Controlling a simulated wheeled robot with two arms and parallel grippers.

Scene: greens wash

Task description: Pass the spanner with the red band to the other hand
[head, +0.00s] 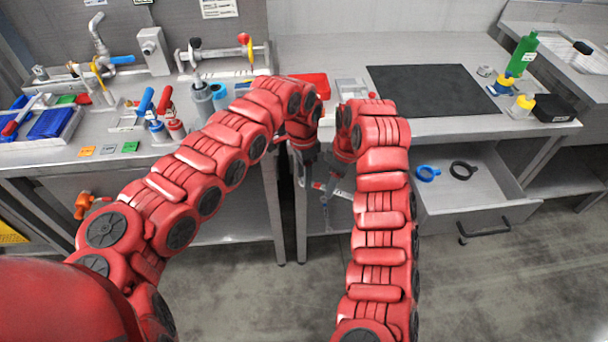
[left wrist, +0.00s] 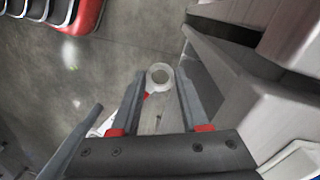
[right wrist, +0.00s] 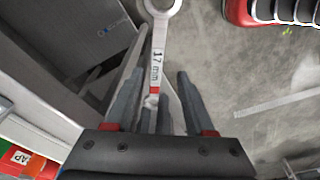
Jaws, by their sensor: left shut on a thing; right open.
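The spanner shows in the right wrist view (right wrist: 158,50) with a ring end, a "17 mm" label and a red band. My left gripper (head: 304,182) is shut on it and holds it in the air in front of the bench. In the left wrist view the spanner's ring (left wrist: 160,74) shows beyond the fingertips. My right gripper (right wrist: 155,85) is open, its fingers on either side of the spanner's line. Dark fingertips, seemingly my left gripper's, show between them. Whether the right fingers touch the spanner cannot be told. The far end is hidden.
An open drawer (head: 480,204) with a blue ring (head: 427,173) and a black ring (head: 463,170) juts out at the right. A black mat (head: 432,90) lies on the bench above. Taps and bottles stand left. The floor below is clear.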

